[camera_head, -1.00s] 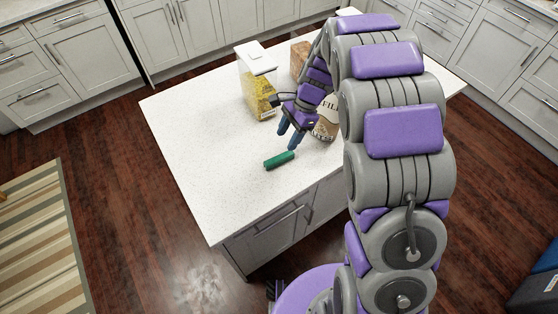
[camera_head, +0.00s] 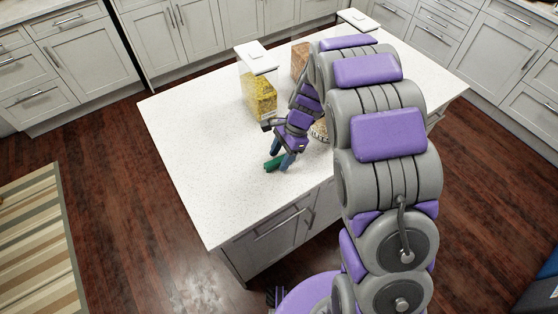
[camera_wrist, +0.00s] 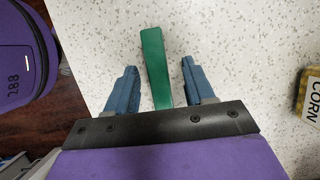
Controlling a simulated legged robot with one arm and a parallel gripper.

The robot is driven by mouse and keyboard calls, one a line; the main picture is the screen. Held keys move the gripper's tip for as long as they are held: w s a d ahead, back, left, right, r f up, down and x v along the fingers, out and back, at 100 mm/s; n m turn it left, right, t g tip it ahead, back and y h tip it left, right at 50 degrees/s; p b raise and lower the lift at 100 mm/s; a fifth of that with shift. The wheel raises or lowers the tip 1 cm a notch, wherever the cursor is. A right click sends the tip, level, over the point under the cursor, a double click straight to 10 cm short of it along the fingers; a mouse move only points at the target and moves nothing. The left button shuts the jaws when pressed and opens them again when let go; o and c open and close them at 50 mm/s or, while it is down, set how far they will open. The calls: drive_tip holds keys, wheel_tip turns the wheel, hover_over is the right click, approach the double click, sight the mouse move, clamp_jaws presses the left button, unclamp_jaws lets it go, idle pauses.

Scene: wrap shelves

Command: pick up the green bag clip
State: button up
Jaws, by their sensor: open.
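The green bag clip (camera_wrist: 154,66) lies on the white speckled countertop (camera_wrist: 240,50). In the wrist view it sits between the two blue fingers of my gripper (camera_wrist: 160,82), with a gap on each side. Its near end is hidden behind the dark gripper plate. In the head view the clip (camera_head: 273,163) is partly covered by my gripper (camera_head: 281,163), whose fingers are low over the counter around it. The gripper is open and holds nothing. I cannot tell whether the fingertips touch the counter.
A clear container of yellow food (camera_head: 258,90) stands behind the gripper. A brown container (camera_head: 299,60) is farther back, and a bag (camera_head: 319,130) is partly hidden by my arm. A "CORN" package (camera_wrist: 310,92) is at the right. The counter's left part is clear.

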drive_tip(key=shift+d+f+p, duration=0.1)
drive_tip(key=shift+f+p, duration=0.15)
drive_tip(key=shift+p, duration=0.1)
idle(0.5)
clamp_jaws()
idle(0.3)
drive_tip(key=shift+r+b, duration=0.1)
drive_tip(key=shift+b, duration=0.2)
